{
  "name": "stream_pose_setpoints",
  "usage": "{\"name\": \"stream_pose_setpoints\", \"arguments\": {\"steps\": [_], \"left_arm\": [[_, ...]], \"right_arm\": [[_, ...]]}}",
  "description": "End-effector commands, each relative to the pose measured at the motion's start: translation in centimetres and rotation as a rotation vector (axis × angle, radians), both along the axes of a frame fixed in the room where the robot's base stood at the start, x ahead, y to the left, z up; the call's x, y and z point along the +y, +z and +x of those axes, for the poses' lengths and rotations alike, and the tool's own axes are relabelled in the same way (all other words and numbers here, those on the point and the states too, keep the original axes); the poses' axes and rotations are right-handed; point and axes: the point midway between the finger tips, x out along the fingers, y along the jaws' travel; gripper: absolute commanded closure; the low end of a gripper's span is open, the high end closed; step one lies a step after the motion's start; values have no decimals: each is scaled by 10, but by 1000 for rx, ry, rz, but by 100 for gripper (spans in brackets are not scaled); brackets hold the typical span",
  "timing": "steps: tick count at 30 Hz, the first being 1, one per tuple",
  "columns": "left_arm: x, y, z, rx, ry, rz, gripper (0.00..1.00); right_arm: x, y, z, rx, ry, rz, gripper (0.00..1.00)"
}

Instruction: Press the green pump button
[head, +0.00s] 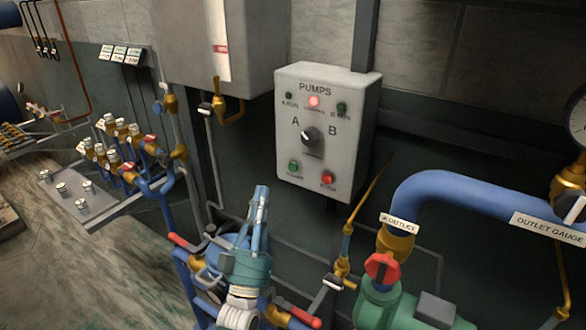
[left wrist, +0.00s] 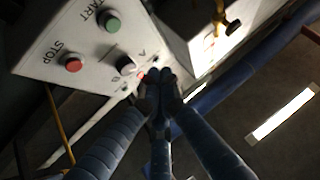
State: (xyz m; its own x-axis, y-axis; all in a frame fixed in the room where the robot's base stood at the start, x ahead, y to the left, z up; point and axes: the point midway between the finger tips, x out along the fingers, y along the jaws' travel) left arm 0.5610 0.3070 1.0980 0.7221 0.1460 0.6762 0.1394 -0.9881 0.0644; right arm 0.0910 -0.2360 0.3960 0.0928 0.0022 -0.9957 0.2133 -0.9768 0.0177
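The grey PUMPS control box (head: 348,150) hangs on the dark wall. Its green button (head: 294,167) is at the lower left of the face and looks unpressed. In the left wrist view the green button (left wrist: 112,24) is labelled START. The red STOP button (head: 327,177) sits to its right and also shows in the left wrist view (left wrist: 73,65). My left gripper (head: 262,192) is below and left of the box, fingers pointing up. In the left wrist view its fingers (left wrist: 157,78) are drawn together and empty, apart from the button. My right gripper is not in view.
The selector knob (head: 312,137) sits between A and B; a red lamp (head: 314,102) is lit above it. A brass valve (head: 228,104) is left of the box. Blue pipes (head: 450,190) and a red-handled valve (head: 382,268) are at right. A valve manifold (head: 115,150) is at left.

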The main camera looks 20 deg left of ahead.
Motion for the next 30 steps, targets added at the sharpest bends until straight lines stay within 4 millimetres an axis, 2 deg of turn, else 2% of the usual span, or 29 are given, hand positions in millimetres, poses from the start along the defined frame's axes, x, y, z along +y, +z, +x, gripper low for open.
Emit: {"name": "stream_pose_setpoints", "arguments": {"steps": [7,21,30], "left_arm": [[-2,-2,13,-1,-1,-1,100],[-11,-3,75,0,-1,-1,100],[-13,-1,88,2,-1,0,100]], "right_arm": [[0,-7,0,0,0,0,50],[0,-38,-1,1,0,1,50],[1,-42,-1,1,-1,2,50]]}}
